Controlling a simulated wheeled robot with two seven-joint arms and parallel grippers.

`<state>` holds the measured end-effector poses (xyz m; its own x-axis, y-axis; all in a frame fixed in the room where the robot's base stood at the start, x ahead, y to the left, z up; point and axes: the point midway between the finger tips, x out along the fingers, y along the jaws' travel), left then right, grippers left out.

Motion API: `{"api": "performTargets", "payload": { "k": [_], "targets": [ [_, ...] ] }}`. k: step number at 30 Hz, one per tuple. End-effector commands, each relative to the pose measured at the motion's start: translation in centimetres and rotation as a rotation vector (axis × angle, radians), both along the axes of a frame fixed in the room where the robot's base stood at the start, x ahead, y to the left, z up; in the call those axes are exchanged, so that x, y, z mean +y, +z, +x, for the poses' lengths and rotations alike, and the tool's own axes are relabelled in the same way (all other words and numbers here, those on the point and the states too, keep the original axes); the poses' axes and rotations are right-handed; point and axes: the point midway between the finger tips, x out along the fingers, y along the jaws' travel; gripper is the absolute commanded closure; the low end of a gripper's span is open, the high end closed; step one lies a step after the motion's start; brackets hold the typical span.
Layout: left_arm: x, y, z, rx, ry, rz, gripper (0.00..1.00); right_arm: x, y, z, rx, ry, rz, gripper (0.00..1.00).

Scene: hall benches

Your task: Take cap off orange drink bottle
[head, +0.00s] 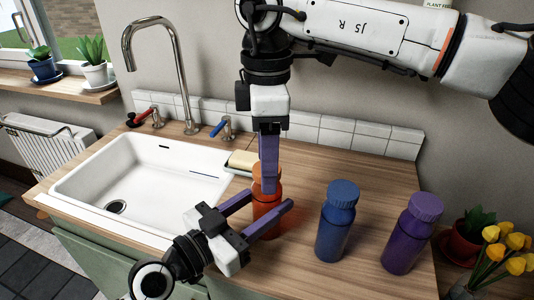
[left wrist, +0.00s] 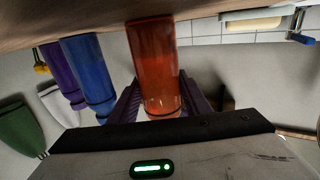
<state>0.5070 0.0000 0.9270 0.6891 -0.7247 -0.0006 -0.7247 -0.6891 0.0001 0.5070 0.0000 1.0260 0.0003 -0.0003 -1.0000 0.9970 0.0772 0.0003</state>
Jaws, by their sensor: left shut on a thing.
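The orange drink bottle (head: 268,212) stands upright on the wooden counter, right of the sink. Its orange cap (head: 256,172) is on top, partly hidden by a finger of my right gripper. My left gripper (head: 268,211) is shut on the bottle's body, one finger on each side. In the left wrist view, upside down, the bottle (left wrist: 153,60) sits between the fingers. My right gripper (head: 269,185) points straight down from above at the cap. Its fingers show edge-on, so I cannot tell its opening or whether it touches the cap.
A blue bottle (head: 337,222) and a purple bottle (head: 411,234) stand right of the orange one. The white sink (head: 75,188) with tap (head: 180,75) is on the left. A soap dish (head: 240,163) lies behind the bottle. Yellow tulips (head: 497,260) are at the far right.

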Motion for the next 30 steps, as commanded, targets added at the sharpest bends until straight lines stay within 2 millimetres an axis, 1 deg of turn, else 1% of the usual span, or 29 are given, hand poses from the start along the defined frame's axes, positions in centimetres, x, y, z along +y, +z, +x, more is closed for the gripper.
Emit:
{"api": "performTargets", "payload": {
  "k": [1, 2, 9, 10, 17, 20, 23, 30],
  "targets": [
    [0.0, -0.02, 0.0, 0.0, 0.0, 0.0, 1.0, -0.01, 0.0, 0.0, 0.0, 0.0, 0.0, 0.42],
    [0.0, -0.02, 0.0, 0.0, 0.0, 0.0, 1.0, -0.01, 0.01, 0.0, 0.0, 0.0, 0.0, 0.45],
    [0.0, -0.02, 0.0, 0.0, 0.0, 0.0, 1.0, 0.0, 0.03, 0.0, 0.0, 0.0, 0.0, 0.85],
    [0.0, -0.02, 0.0, 0.0, 0.0, 0.0, 1.0, 0.0, 0.04, 0.0, 0.0, 0.0, 0.0, 0.88],
    [0.0, -0.02, 0.0, 0.0, 0.0, 0.0, 1.0, 0.01, 0.04, 0.0, 0.0, 0.016, 0.0, 0.89],
    [0.0, -0.02, 0.0, 0.0, 0.0, 0.0, 1.0, 0.03, 0.06, -0.01, 0.001, 0.114, 0.001, 0.89],
    [0.0, -0.02, 0.0, 0.0, 0.0, 0.0, 1.0, 0.04, 0.05, 0.01, 0.0, 0.302, 0.001, 0.89],
    [-0.01, -0.03, -0.01, 0.001, 0.0, 0.001, 1.0, 0.04, 0.09, 0.03, 0.0, 0.837, 0.001, 0.89]
  ]
}}
